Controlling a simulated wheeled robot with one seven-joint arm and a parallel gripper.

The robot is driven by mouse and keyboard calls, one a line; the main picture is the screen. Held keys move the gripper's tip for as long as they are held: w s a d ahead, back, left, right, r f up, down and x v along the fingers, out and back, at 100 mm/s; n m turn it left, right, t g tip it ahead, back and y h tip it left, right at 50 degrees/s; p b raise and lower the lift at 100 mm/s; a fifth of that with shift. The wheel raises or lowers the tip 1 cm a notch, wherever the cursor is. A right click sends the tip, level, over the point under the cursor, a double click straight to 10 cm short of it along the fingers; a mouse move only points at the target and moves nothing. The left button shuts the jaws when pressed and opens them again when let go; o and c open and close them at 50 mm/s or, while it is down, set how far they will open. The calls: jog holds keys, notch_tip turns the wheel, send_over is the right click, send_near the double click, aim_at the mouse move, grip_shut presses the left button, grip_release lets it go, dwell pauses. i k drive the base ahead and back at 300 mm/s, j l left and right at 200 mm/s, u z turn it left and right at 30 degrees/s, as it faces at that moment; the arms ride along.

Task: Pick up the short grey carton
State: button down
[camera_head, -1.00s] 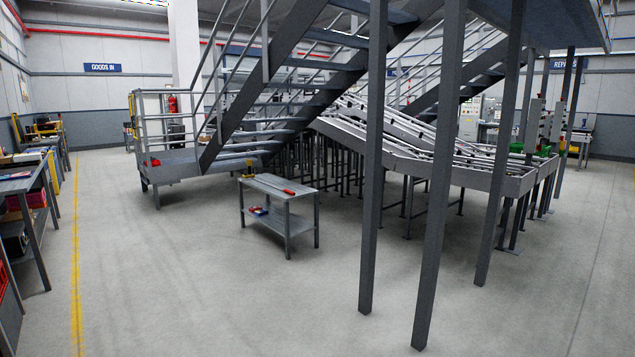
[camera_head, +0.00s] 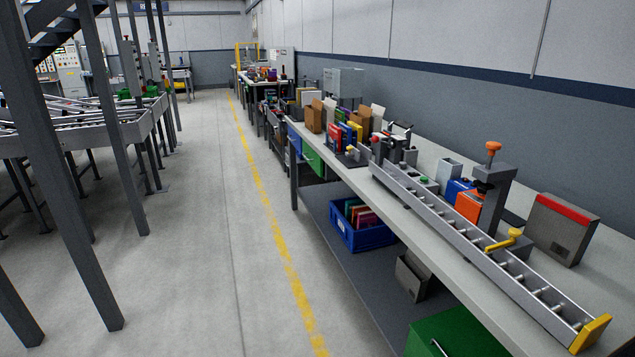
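I cannot tell for sure which thing is the short grey carton. A small upright grey box (camera_head: 447,171) stands on the long workbench (camera_head: 345,191), behind the roller track. A larger grey box with a red strip along its top (camera_head: 561,231) stands at the right of the bench. A dark grey box (camera_head: 412,279) sits tilted on the lower shelf. My gripper is not in view.
A roller track (camera_head: 470,240) runs along the bench's front edge. An orange-knobbed clamp (camera_head: 490,185) stands behind it. A blue crate (camera_head: 361,237) and a green box (camera_head: 450,335) are below. Grey posts (camera_head: 110,170) stand at left. The floor between is clear.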

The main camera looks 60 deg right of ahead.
aim_at(566, 240)
jog(key=k+z, duration=0.1)
jog(key=z, duration=2.1)
jog(key=j+z, duration=0.15)
jog(key=k+l, duration=0.3)
